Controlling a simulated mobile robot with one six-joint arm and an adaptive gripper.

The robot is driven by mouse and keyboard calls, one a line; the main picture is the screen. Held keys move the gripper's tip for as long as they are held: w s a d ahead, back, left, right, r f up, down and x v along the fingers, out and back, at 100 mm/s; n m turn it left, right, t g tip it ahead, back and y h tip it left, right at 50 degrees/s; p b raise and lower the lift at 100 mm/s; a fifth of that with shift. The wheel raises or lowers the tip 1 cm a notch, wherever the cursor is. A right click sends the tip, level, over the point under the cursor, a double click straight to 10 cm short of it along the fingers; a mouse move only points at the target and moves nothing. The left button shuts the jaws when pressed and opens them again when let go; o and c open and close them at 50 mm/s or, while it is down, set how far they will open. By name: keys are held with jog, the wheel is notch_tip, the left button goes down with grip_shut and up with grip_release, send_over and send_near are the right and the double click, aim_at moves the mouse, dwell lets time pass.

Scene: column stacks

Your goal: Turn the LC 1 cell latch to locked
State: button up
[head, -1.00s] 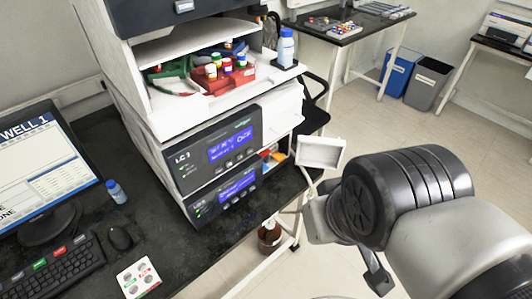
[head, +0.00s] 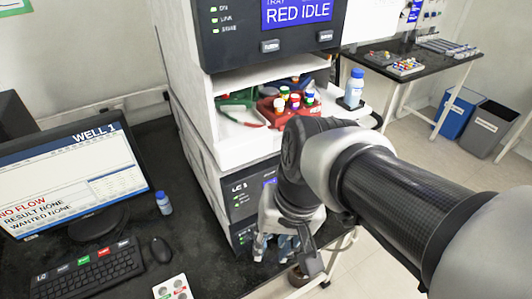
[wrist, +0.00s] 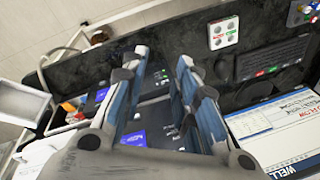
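The LC 1 module (head: 240,198) is a dark-fronted unit low in the white stack, with a lit display mostly hidden behind my arm. A second dark panel sits below it. My gripper (head: 275,248) is in front of these panels, pointing down, and partly hides them. In the wrist view, my gripper (wrist: 160,62) has its two blue-grey fingers spread apart with nothing between them. Blue displays and dark panel fronts show beyond and between the fingers. I cannot make out the cell latch or its position in either view.
Above, a shelf holds a red rack (head: 287,107) of capped vials, a green rack and a blue-capped bottle (head: 354,88). The monitor (head: 72,180), keyboard (head: 82,272) and mouse (head: 160,250) are left. A white open-topped box (wrist: 22,103) is left in the wrist view.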

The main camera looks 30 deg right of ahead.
jog(key=w+d+f+m+t+y+p, duration=0.2)
jog(key=w+d+f+m+y+p, duration=0.25)
jog(key=m, duration=0.75)
jog(key=w+d+f+m+t+y+p, duration=0.2)
jog(key=w+d+f+m+y, duration=0.15)
jog(key=d+m+y, duration=0.6)
jog(key=s+d+f+m+t+h+p, duration=0.25)
jog(key=d+f+m+t+h, duration=0.4)
jog(key=m, duration=0.65)
jog(key=s+d+f+m+t+h+p, duration=0.1)
jog(key=s+d+f+m+t+h, duration=0.2)
jog(key=d+f+m+t+h, duration=0.75)
jog(key=w+a+r+m+g+y, duration=0.1)
jog(key=w+a+r+g, duration=0.1)
jog(key=w, duration=0.6)
jog(key=w+a+r+m+g+y+b, duration=0.1)
jog(key=w+a+r+m+g+y, duration=0.1)
jog(key=w, duration=0.7)
jog(key=shift+a+g+b, duration=0.3)
jog(key=shift+a+g, duration=0.1)
jog(key=shift+c, duration=0.2)
grip_shut()
